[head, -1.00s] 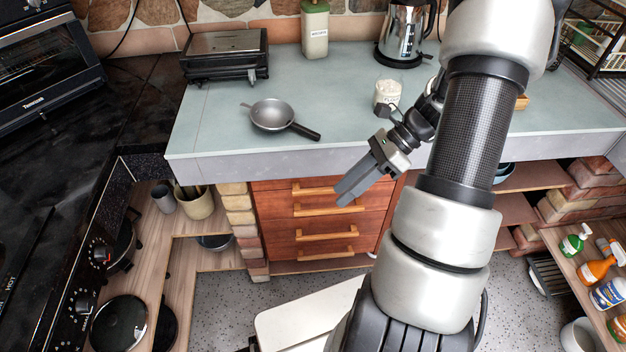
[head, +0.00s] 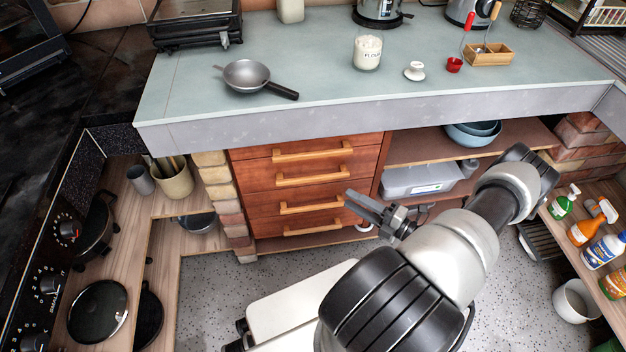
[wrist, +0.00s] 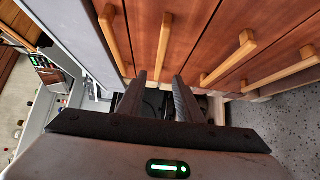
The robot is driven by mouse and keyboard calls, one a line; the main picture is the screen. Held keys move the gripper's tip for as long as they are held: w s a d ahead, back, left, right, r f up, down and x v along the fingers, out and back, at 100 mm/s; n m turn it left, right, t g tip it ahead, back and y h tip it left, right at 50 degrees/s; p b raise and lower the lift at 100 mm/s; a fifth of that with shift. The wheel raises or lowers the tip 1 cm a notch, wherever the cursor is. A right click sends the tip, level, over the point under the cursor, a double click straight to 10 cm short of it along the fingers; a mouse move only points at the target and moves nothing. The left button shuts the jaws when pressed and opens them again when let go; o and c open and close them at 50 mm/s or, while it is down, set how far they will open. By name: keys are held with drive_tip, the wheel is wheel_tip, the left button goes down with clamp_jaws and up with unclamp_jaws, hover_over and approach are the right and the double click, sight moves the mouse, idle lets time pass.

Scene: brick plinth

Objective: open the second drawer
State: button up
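A wooden drawer unit (head: 262,180) stands under the counter, with several drawers stacked and all looking shut. The second drawer's light wooden bar handle (head: 312,176) is just below the top drawer's handle (head: 312,151). My gripper (head: 350,199) is in front of the right side of the unit, near the height of the lower drawers in the picture. In the wrist view my gripper (wrist: 160,88) has its two fingers apart with nothing between them. There the second handle (wrist: 163,47) lines up with the gap, beyond the fingertips. I see no contact.
The counter (head: 330,98) overhangs the drawers and carries a pan (head: 248,76) and a flour jar (head: 367,52). Open shelves right of the drawers hold a clear bin (head: 420,180). A white panel (head: 300,296) lies low in front. Speckled floor (head: 215,285) is clear before the drawers.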

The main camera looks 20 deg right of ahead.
sight(316, 180)
drive_tip(key=x, duration=1.5)
drive_tip(key=shift+b, duration=0.35)
drive_tip(key=shift+c, duration=0.5)
clamp_jaws()
